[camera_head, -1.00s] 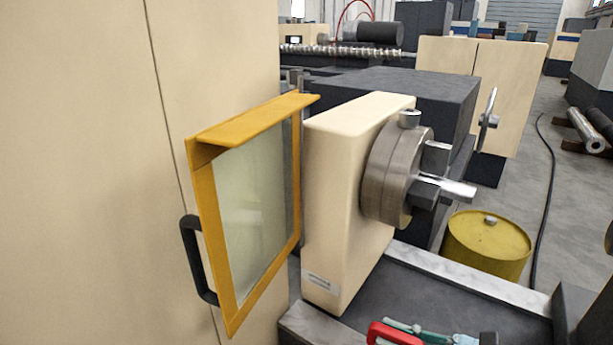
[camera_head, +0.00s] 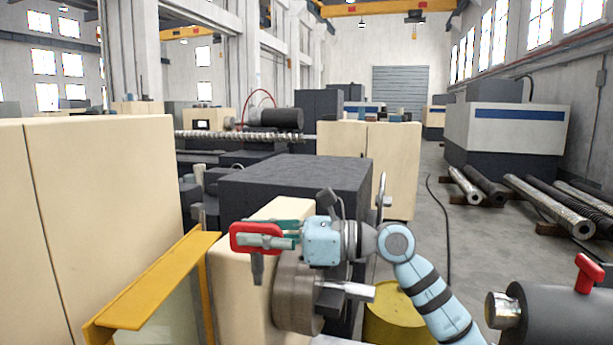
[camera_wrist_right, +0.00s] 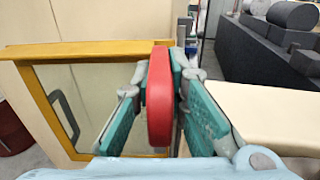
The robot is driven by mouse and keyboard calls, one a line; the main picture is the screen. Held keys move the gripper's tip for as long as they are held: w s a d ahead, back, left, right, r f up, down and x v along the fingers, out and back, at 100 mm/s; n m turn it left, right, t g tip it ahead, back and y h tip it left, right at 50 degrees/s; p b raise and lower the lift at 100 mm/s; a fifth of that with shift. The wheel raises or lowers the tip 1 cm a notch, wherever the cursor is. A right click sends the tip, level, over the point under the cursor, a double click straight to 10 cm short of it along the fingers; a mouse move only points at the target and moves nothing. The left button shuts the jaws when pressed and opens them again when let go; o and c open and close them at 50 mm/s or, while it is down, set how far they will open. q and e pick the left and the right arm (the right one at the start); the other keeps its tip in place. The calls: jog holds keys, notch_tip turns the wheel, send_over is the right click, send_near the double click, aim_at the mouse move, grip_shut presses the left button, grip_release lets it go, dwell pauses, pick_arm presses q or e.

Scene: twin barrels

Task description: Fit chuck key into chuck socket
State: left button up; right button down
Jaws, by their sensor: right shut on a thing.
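My right gripper (camera_head: 262,241) is shut on the red handle of the chuck key (camera_head: 241,230). The key's grey shank (camera_head: 257,270) points down, above and left of the chuck (camera_head: 292,298). The lathe chuck is a grey metal disc on the cream headstock (camera_head: 235,270), with a bright bar sticking out to the right. The chuck socket does not show clearly now; my right gripper and arm are above that area. In the right wrist view, the red handle (camera_wrist_right: 160,100) stands between the green fingers (camera_wrist_right: 168,62). My left gripper is not in view.
A yellow-framed guard (camera_head: 160,278) stands open left of the headstock. A dark grey block (camera_head: 290,180) is behind. A yellow barrel (camera_head: 395,318) stands right of the chuck. A grey cylinder with a red handle (camera_head: 550,310) is at the lower right.

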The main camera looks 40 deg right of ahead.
jog(key=w+d+r+m+t+h+p, duration=0.1)
jog(key=w+d+r+p, duration=0.1)
jog(key=d+r, duration=0.4)
jog(key=w+d+r+m+t+h+p, duration=0.1)
jog(key=w+d+r+p, duration=0.2)
jog(key=d+r, duration=0.3)
jog(key=w+d, duration=0.1)
jog(key=d, duration=0.2)
jog(key=shift+d+h, duration=0.3)
jog(key=shift+d, duration=0.05)
jog(key=shift+f, duration=0.15)
notch_tip(320, 180, down, 6)
jog(key=b, duration=0.4)
jog(key=shift+r, duration=0.2)
jog(key=shift+p, duration=0.35)
